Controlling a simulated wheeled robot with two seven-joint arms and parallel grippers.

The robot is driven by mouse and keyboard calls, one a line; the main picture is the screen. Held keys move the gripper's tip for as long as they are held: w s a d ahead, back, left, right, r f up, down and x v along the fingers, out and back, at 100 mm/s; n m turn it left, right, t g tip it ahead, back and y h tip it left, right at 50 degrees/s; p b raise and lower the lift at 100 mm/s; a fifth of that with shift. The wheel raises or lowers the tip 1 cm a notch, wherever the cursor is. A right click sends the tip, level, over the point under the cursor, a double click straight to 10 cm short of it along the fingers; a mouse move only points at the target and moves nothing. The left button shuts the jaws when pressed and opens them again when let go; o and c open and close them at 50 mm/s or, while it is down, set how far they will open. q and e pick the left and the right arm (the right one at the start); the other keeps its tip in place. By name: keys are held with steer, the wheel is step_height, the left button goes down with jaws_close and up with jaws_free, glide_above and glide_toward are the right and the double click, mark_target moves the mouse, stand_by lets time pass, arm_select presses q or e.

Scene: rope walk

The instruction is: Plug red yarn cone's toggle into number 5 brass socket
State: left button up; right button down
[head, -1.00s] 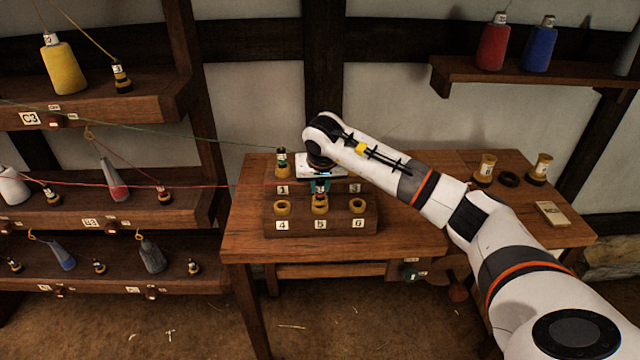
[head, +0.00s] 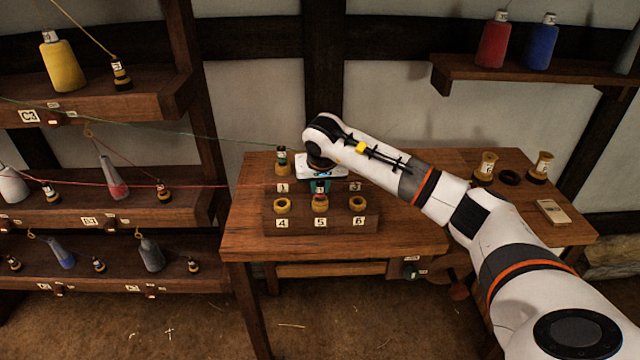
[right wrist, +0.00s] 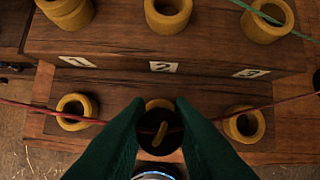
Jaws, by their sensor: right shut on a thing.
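The stepped wooden socket block (head: 370,222) stands on the table with numbered brass sockets. My right gripper (head: 320,187) is shut on a dark toggle (right wrist: 158,128) right at the number 5 socket (head: 320,204), front row middle. The toggle looks upright; the fingers hide its lower end, so I cannot tell how deep it sits. The red yarn (head: 215,186) runs from the gripper to the left picture edge, and its cone is not clearly seen. The number 4 socket (head: 282,206) and the number 6 socket (head: 357,204) are empty. My left gripper is not in view.
A toggle with green yarn (head: 282,155) stands at socket 1. Shelves on the left hold cones and toggles, including a yellow cone (head: 60,62). A red cone (head: 493,40) and a blue cone (head: 540,42) stand on the right shelf. Spools (head: 485,168) stand right of my arm.

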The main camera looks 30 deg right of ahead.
mark_target(321, 203)
steer(key=shift+f, duration=0.2)
steer(key=c, duration=1.5)
jaws_free()
steer(key=shift+c, duration=0.2)
steer(key=shift+p+v, duration=1.75)
steer(key=shift+v, duration=0.85)
steer(key=p+v, duration=0.3)
steer(key=v, duration=0.3)
steer(key=shift+d+p, duration=0.1)
steer(key=shift+p, duration=0.3)
steer(key=shift+f, duration=0.1)
